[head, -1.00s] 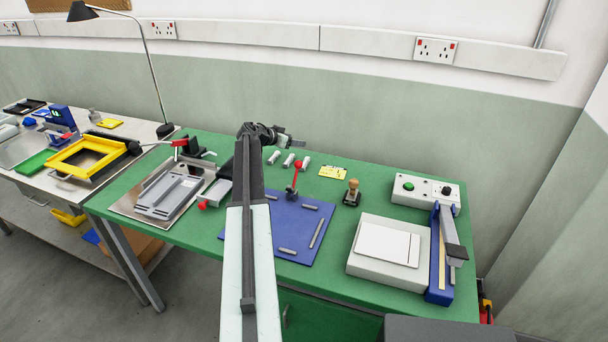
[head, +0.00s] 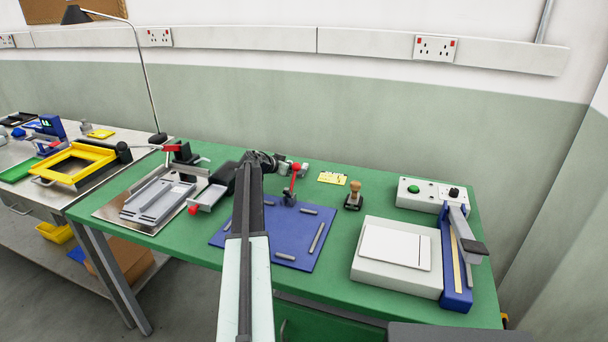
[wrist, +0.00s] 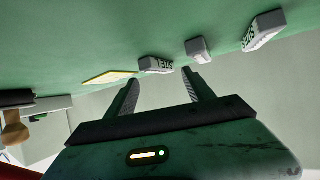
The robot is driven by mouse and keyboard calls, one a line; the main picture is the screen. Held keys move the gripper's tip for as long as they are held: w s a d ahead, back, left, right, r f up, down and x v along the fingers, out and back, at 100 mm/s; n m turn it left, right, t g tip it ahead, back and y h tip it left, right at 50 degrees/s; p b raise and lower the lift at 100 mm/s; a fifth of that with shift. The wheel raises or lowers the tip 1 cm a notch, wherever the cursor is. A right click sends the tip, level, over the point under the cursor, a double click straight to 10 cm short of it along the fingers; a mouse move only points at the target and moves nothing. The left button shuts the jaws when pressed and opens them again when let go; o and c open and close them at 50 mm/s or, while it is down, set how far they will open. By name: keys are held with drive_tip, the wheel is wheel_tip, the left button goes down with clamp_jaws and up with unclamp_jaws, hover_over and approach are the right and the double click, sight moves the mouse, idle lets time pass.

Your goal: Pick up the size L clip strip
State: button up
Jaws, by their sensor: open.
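Several small grey blocks that look like the clip strips stand on the green bench. In the wrist view, one lettered block (wrist: 156,65) lies just beyond and between the fingertips of my gripper (wrist: 160,80). A second block (wrist: 198,49) is beside the right fingertip, and a third lettered block (wrist: 263,31) is farther right. The lettering is too small and skewed to read a size surely. In the head view, my gripper (head: 282,163) is low at the blocks and partly hides them; the right block (head: 305,168) shows. My gripper is open and empty.
A yellow card (head: 332,178) and a wooden-handled stamp (head: 354,194) are right of the blocks. A red-knobbed lever (head: 292,188) stands close in front, on the blue board (head: 268,250). A grey control box (head: 430,195) is farther right.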

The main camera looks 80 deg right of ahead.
drive_tip(key=b+x, duration=0.2)
drive_tip(key=x, duration=0.3)
drive_tip(key=shift+s+r, duration=0.1)
clamp_jaws()
drive_tip(key=r+p, duration=0.2)
drive_tip(key=a+r+p, duration=0.1)
drive_tip(key=r+p, duration=0.1)
drive_tip(key=w+a, duration=0.2)
drive_tip(key=a, duration=0.2)
drive_tip(key=w+a, duration=0.2)
drive_tip(key=a, duration=0.3)
drive_tip(key=w+a+r+p, duration=0.1)
drive_tip(key=w+a, duration=0.2)
drive_tip(key=a, duration=0.1)
drive_tip(key=shift+a, duration=0.25)
